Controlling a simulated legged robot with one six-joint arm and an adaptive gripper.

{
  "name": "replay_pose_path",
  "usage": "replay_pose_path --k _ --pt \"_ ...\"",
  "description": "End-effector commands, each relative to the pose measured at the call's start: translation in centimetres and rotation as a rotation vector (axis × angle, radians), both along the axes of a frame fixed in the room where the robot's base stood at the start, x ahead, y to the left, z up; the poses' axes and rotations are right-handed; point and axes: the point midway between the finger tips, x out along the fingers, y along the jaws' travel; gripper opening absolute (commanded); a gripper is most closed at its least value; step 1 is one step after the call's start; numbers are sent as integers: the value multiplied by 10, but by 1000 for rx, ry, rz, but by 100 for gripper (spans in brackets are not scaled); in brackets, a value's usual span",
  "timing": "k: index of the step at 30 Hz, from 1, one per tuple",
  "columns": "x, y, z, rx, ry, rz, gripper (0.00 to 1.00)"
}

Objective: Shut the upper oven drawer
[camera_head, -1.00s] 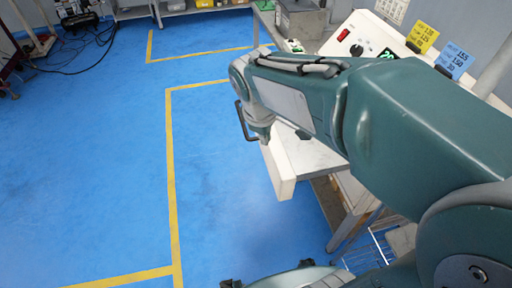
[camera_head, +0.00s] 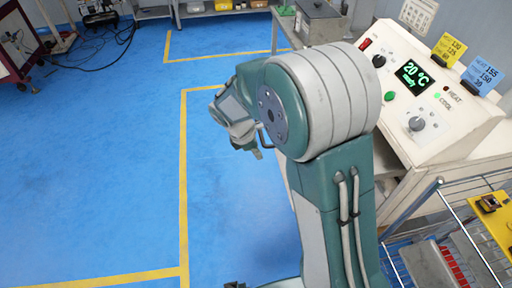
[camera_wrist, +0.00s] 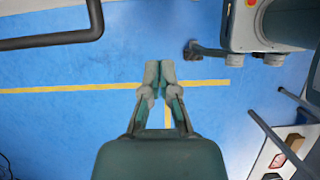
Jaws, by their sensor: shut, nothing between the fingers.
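The oven (camera_head: 440,85) stands at the right of the head view, a cream housing with a sloped control panel and a green display reading 20 °C. My arm hides most of its drawer area. A short piece of dark handle (camera_head: 266,138) shows beside my arm. How far the upper drawer stands out cannot be told. My gripper (camera_head: 258,154) points down, left of the oven, over the floor. In the wrist view its fingers (camera_wrist: 160,72) are together and empty. A dark curved bar (camera_wrist: 50,41), probably the drawer handle, lies up and left of the fingers, apart from them.
A wire rack (camera_head: 455,215) with trays stands at the lower right, close to my arm. A grey box (camera_head: 318,22) sits on a bench behind the oven. The blue floor (camera_head: 90,170) with yellow lines is open on the left.

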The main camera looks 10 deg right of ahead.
Motion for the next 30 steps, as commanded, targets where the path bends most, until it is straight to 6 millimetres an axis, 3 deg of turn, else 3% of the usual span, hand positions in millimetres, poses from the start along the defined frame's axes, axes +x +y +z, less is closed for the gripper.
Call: replay_pose_path --k 8,16,30 --pt "-1 -19 -50 -1 3 -1 0" --pt "0 -55 -48 1 -2 -3 0" --pt "0 -60 -48 0 -2 0 0"
